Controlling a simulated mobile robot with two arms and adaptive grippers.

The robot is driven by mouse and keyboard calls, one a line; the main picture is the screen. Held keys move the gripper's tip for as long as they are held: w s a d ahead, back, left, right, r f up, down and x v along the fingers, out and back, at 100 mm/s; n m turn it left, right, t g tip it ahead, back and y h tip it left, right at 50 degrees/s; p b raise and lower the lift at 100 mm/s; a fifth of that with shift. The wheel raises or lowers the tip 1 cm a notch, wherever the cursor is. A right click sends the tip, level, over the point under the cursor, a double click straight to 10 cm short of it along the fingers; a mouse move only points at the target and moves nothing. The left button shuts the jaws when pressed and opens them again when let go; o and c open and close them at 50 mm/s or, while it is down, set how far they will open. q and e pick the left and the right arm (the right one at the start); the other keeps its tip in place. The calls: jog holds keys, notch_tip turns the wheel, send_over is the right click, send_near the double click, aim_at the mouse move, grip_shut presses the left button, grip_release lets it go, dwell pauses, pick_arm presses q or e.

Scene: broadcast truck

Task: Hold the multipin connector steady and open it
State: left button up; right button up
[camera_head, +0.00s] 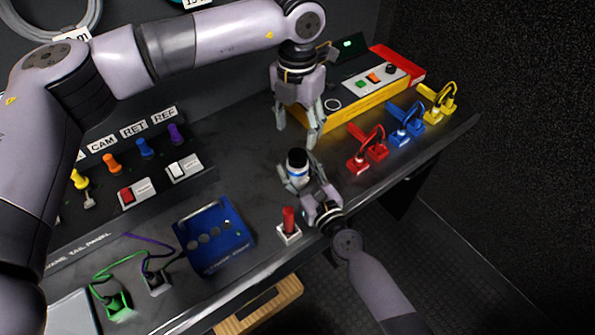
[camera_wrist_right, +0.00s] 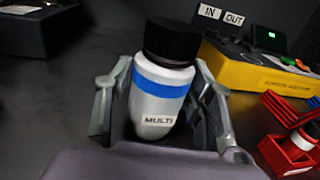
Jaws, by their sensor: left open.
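The multipin connector (camera_head: 298,172) has a white body with a blue band and a black cap on top. In the right wrist view the connector (camera_wrist_right: 160,92) bears the word MULTI and leans slightly. My right gripper (camera_head: 300,180) is shut on its white body, with one finger on each side in the right wrist view (camera_wrist_right: 163,100); the black cap is clear above the fingers. My left gripper (camera_head: 296,138) is open and empty, pointing down just above and behind the cap, apart from it. The connector's lower end is hidden by my right gripper.
A yellow and red box (camera_head: 350,110) stands behind, with red (camera_head: 366,150), blue (camera_head: 406,125) and yellow (camera_head: 437,102) plugs to the right. Bench is clear left of the connector.

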aim_at(298, 154)
grip_shut()
dwell(0.4)
pick_arm(q)
jog(key=m, duration=1.5)
jog(key=shift+m, duration=0.4)
jog(key=m, duration=0.3)
jog(key=shift+m, duration=0.3)
jog(key=m, duration=0.7)
jog(key=shift+m, duration=0.3)
jog(key=shift+f, duration=4)
